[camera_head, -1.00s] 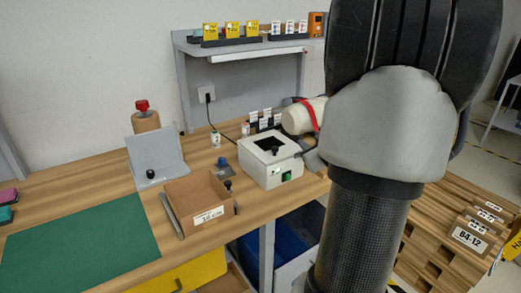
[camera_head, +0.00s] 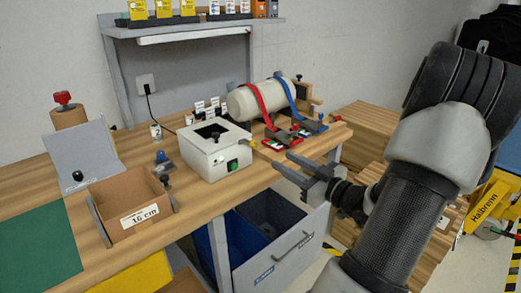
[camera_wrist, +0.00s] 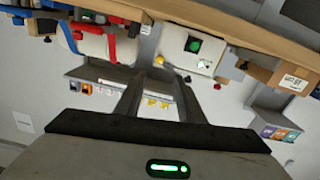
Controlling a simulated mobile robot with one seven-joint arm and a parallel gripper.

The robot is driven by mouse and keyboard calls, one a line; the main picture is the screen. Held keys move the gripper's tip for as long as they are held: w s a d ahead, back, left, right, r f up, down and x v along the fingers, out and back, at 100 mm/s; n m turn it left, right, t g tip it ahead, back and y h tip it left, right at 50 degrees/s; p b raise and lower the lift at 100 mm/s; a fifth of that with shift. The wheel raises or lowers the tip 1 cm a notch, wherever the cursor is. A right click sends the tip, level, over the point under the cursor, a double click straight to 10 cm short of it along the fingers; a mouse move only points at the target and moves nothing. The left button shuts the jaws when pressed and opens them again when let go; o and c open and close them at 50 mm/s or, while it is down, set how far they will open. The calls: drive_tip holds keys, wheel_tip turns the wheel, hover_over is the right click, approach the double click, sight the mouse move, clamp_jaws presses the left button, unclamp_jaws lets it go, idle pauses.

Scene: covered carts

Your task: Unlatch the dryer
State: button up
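No label in view says dryer, so I cannot tell for sure which device it is. A white box (camera_head: 215,160) with a dark square opening and black knob on top and a green button (camera_head: 232,165) stands on the bench. A yellow-tipped part (camera_head: 252,143) sticks out at its right side. In the wrist view, the box (camera_wrist: 188,42) hangs upside down, with the yellow part (camera_wrist: 160,60) beside it. My gripper (camera_head: 283,162) is open and empty, off the bench's front edge, right of the box and apart from it. Its two fingers (camera_wrist: 158,80) show in the wrist view.
A cream cylinder (camera_head: 239,103) with red and blue straps lies behind, with red and blue buckle-like parts (camera_head: 280,140) before it. A cardboard box (camera_head: 120,200) and a grey stand (camera_head: 80,155) are at left.

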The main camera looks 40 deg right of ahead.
sight(255, 144)
drive_tip(key=w, duration=0.4)
drive_tip(key=w+b, duration=0.1)
drive_tip(key=w, duration=0.3)
drive_tip(key=w+a, duration=0.1)
drive_tip(key=w, duration=0.3)
drive_tip(key=shift+b, duration=0.35)
clamp_jaws()
